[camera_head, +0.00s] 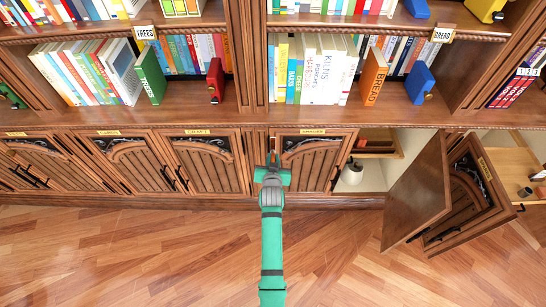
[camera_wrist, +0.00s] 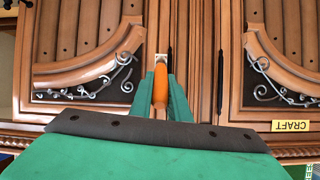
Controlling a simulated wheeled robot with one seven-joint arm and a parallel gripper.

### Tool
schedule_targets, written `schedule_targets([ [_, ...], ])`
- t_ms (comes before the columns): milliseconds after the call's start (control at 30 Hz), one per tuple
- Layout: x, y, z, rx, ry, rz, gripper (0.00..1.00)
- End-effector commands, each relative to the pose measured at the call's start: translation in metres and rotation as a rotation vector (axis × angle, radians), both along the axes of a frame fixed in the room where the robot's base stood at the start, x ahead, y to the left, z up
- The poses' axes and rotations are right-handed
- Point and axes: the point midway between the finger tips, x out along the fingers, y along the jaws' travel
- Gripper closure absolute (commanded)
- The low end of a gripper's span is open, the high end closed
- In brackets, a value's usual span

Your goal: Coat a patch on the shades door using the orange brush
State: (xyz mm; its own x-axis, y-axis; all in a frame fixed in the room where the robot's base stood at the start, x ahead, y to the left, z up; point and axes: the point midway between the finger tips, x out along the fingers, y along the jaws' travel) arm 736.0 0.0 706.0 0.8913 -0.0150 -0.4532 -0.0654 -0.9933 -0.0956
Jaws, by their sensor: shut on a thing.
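The shades door (camera_head: 318,165) is a closed brown cabinet door with a yellow label too small to read surely. It has vertical slats, a curved rail and black scrollwork. In the wrist view, which is upside down, the door I take for it (camera_wrist: 75,75) is on the left. My green gripper (camera_head: 272,167) is in front of this door's left edge. In the wrist view my gripper (camera_wrist: 158,100) is shut on the orange brush (camera_wrist: 160,85). The brush's pale end points at the cabinet front near the door's edge. I cannot tell whether it touches.
The craft door (camera_head: 208,165) is closed beside it. To the right a compartment stands open with a white pot (camera_head: 352,173), and an open door (camera_head: 420,195) juts out over the floor. Bookshelves (camera_head: 200,115) are above. The wooden floor (camera_head: 130,255) is clear on the left.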

Motion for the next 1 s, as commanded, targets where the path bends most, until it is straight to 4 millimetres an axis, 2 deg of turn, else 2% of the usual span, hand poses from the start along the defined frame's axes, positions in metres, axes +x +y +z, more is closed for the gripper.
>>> schedule_targets([
  [367, -0.001, 0.0, -0.002, 0.0, 0.0, 0.0, 1.0],
  [1000, -0.053, 0.0, -0.002, 0.0, 0.0, 0.0, 1.0],
])
